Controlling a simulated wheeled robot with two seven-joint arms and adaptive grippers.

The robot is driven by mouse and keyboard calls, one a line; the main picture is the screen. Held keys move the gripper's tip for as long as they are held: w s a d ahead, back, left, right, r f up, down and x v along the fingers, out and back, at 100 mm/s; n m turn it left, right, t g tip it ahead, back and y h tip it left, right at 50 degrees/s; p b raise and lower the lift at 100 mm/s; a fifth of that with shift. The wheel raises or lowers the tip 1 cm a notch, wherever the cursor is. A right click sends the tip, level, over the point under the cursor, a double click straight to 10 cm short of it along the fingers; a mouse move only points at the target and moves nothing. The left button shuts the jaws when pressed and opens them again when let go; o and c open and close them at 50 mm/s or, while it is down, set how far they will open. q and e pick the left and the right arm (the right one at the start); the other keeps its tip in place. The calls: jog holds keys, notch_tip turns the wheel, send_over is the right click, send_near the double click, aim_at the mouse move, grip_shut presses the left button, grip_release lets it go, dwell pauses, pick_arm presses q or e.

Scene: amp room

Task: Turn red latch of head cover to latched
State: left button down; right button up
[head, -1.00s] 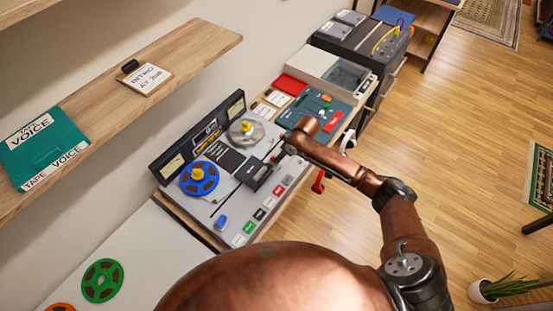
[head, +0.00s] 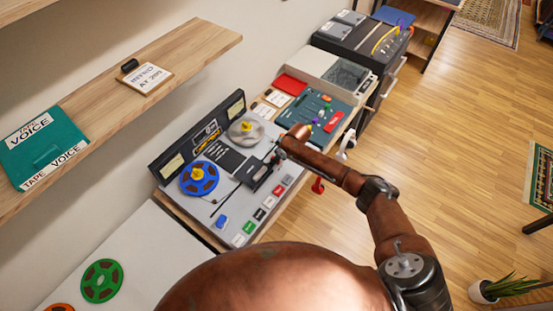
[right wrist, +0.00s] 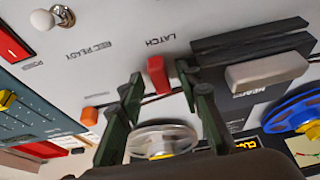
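The red latch (right wrist: 158,76) is a small red block on the grey deck panel, beneath the printed word LATCH, in the right wrist view. The dark head cover (right wrist: 265,78) with a pale bar on it is to its right; it also shows in the head view (head: 254,172) between the two reels. My right gripper (right wrist: 160,84) is open, with one dark green finger on each side of the latch. I cannot tell whether either finger touches it. In the head view my right gripper (head: 274,156) is beside the head cover, and the latch is not discernible there. My left gripper is not in view.
The tape deck (head: 222,222) carries a blue reel (head: 199,178) and a clear reel (head: 246,131). An orange button (right wrist: 89,116) and a metal toggle switch (right wrist: 50,18) are near the gripper. A teal panel (head: 312,112) adjoins the deck.

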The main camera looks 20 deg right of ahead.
grip_shut()
dwell(0.3)
